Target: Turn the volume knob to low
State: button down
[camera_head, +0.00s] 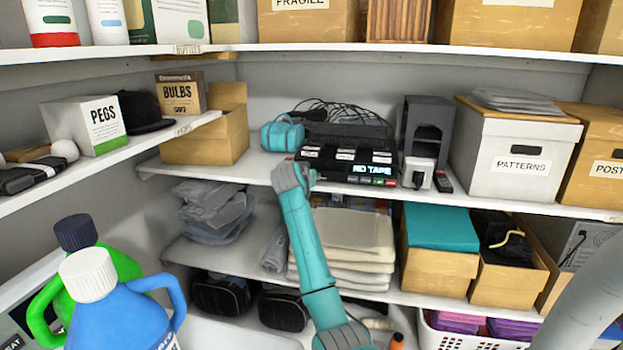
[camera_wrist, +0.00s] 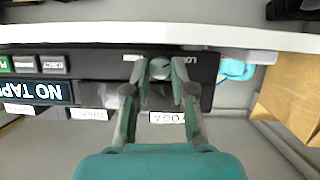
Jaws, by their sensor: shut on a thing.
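The black tape player (camera_head: 348,160) sits on the middle shelf with a lit "NO TAPE" display, which also shows in the wrist view (camera_wrist: 40,92). In the wrist view, the round grey volume knob (camera_wrist: 160,67) is on the player's front face, with small white lettering on either side, partly covered by my fingers. My gripper (camera_wrist: 159,80) has one finger on each side of the knob and is shut on it. In the head view, my gripper (camera_head: 293,176) is at the player's left front end and hides the knob. I cannot read the knob's setting.
A cardboard box (camera_head: 207,140) is further left. The shelf edge (camera_wrist: 250,37) runs close by the knob.

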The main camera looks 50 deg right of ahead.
jog(key=c, duration=1)
grip_release()
jog(key=v, duration=0.7)
jog(key=shift+s+a+r, duration=0.1)
jog(key=shift+a, duration=0.1)
